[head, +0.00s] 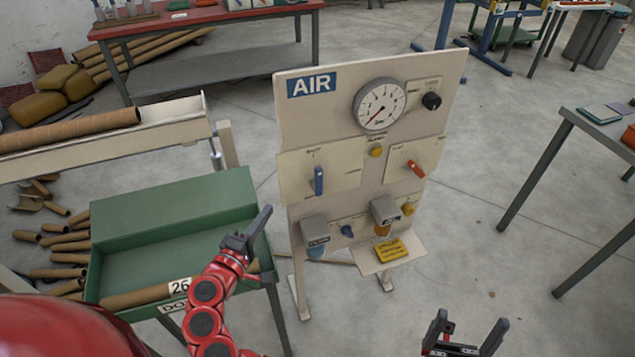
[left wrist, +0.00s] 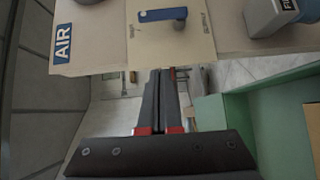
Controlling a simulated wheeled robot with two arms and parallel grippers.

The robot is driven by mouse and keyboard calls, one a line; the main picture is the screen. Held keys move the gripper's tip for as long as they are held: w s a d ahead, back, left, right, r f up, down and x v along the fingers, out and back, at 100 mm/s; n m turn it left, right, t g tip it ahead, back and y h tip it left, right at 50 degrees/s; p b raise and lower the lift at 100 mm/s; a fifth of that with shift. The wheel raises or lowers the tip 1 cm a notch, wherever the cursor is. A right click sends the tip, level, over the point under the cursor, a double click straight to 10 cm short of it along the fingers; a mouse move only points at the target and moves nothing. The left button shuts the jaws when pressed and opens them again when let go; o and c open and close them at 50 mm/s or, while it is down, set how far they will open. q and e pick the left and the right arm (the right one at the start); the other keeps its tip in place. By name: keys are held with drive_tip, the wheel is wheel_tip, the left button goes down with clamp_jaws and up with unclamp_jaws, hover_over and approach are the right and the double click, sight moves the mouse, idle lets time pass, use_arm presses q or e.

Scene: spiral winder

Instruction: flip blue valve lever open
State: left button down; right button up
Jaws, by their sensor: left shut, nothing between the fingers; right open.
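In the left wrist view the blue lever (left wrist: 163,14) lies across the picture near the top edge, beyond the fingertips. My left gripper (head: 262,218) is shut and empty, to the lower left of the lever and apart from it. Its closed fingers also show in the left wrist view (left wrist: 162,72). My right gripper (head: 466,330) is open and empty at the bottom of the head view, low and right of the panel.
A green bin (head: 175,198) with a cardboard tube stands at left, close to my left arm.

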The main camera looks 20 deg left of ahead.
use_arm(q)
drive_tip(key=shift+s+d+r+h, duration=0.25)
drive_tip(key=shift+d+r+h, duration=0.2)
drive_tip(key=shift+d+h, duration=0.1)
approach(319, 182)
drive_tip(key=w+a+r, duration=0.2)
drive_tip(key=w, duration=0.4)
drive_tip(key=shift+w+d+f+p, duration=0.15)
drive_tip(key=shift+w+d+p, duration=0.25)
drive_tip(key=shift+d, duration=0.3)
